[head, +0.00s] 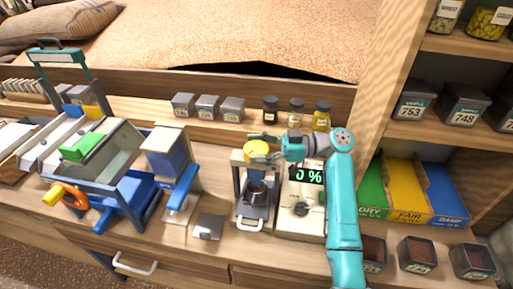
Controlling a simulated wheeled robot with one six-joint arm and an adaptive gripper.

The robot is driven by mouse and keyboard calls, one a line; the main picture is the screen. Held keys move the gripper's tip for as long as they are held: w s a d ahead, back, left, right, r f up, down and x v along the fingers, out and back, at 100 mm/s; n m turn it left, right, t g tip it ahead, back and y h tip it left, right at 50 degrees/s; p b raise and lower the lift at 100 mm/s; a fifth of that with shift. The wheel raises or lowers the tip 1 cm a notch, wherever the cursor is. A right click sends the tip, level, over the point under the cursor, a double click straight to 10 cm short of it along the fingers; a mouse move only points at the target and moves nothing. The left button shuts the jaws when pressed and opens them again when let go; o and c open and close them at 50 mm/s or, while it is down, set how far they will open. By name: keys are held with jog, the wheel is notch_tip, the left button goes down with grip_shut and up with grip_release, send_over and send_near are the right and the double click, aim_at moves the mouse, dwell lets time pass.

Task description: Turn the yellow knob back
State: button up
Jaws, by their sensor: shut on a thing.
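The yellow knob (256,149) sits on top of a small grey stand-like device (243,186) in the middle of the counter. My gripper (264,147) reaches in from the right, and its fingers are closed on the knob. The far finger shows behind the knob; the exact contact is too small to make out. A dark metal cup (257,190) stands inside the device below the knob. The white unit (296,222) next to it has a display (308,176) reading 0 % and a dark dial (301,209).
My arm spans the counter right of the white unit. Small jars (297,111) and grey tins (207,108) line the back ledge. A blue-and-white device (170,165) stands to the left. Green, yellow and blue bins (407,190) and dark sample boxes (417,253) are at right.

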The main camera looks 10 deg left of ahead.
aim_at(256, 148)
jog(key=shift+f+n+g+h, duration=0.1)
jog(key=shift+n+g+h, duration=0.6)
jog(key=shift+n+g, duration=0.9)
jog(key=shift+f+g, duration=0.1)
jog(key=shift+g, duration=0.5)
jog(key=o, duration=1.2)
jog(key=shift+a, duration=0.1)
jog(key=shift+c, duration=0.2)
jog(key=shift+r, duration=0.2)
notch_tip(256, 148, up, 10)
jog(key=shift+f, duration=0.1)
